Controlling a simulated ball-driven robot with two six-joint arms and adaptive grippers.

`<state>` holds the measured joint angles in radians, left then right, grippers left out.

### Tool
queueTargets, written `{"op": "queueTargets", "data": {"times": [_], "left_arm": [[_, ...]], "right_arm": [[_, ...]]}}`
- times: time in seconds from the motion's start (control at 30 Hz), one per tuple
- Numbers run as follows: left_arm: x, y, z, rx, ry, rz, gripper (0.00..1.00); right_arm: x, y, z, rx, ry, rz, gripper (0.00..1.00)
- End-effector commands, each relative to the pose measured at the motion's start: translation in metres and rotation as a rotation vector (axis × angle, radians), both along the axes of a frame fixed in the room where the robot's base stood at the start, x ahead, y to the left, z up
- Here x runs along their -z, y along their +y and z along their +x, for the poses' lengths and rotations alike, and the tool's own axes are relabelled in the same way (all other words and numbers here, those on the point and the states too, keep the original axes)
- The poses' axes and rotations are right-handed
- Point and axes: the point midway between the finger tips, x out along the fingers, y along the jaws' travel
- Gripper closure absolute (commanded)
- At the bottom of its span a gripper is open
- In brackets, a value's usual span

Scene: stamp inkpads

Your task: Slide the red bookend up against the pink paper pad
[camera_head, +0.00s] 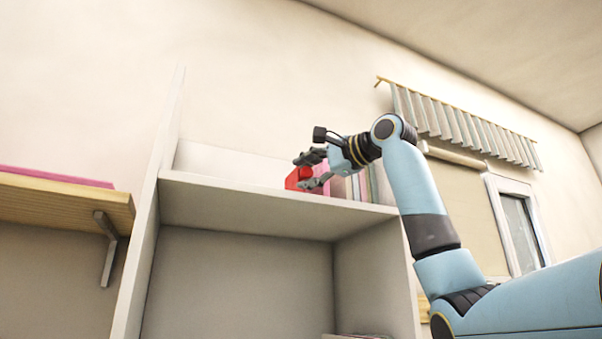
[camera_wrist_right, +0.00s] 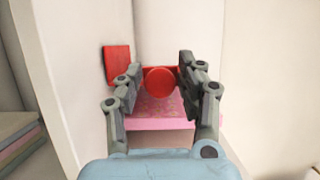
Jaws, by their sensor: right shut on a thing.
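The red bookend (camera_head: 291,180) stands on the upper shelf of the white bookcase, partly hidden by my right gripper (camera_head: 306,171). In the right wrist view its flat red plate (camera_wrist_right: 117,65) shows at the left, and its round red knob (camera_wrist_right: 159,82) sits between my fingers. My right gripper (camera_wrist_right: 155,85) is shut on the bookend at the knob. The pink paper pad (camera_wrist_right: 158,124), with a patterned face, shows just past the knob; whether it touches the bookend cannot be told. My left gripper is not in view.
Several upright books (camera_head: 358,187) stand on the same shelf to the right of the bookend. The shelf (camera_head: 230,190) is bare to the left, up to a tall white side panel (camera_head: 160,170). A wooden wall shelf (camera_head: 60,203) holds a pink flat thing at far left.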

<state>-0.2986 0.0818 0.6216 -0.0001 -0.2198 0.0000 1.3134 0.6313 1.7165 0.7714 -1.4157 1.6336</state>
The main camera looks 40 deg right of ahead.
Motion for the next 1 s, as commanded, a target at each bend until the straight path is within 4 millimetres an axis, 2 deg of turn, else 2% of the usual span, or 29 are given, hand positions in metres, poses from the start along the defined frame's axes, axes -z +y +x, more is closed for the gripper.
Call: {"op": "queueTargets", "data": {"times": [0.07, 0.1, 0.2, 0.43, 0.57, 1.0], "left_arm": [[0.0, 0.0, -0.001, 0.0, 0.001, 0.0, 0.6], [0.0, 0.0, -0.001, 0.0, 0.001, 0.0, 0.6], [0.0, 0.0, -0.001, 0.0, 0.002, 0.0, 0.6], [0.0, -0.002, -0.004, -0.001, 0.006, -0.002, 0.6], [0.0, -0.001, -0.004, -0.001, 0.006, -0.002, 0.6], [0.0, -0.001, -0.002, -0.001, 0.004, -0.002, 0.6]], "right_arm": [[0.001, 0.0, 0.0, 0.0, 0.003, 0.002, 1.0], [0.001, 0.0, 0.0, 0.0, 0.003, 0.002, 0.59], [0.001, 0.0, 0.0, 0.0, 0.002, 0.002, 0.5], [0.0, 0.0, 0.0, 0.0, 0.001, 0.001, 0.5], [0.0, -0.002, -0.008, 0.002, 0.0, 0.0, 0.5], [0.001, -0.017, -0.096, 0.007, 0.002, -0.003, 0.5]]}}
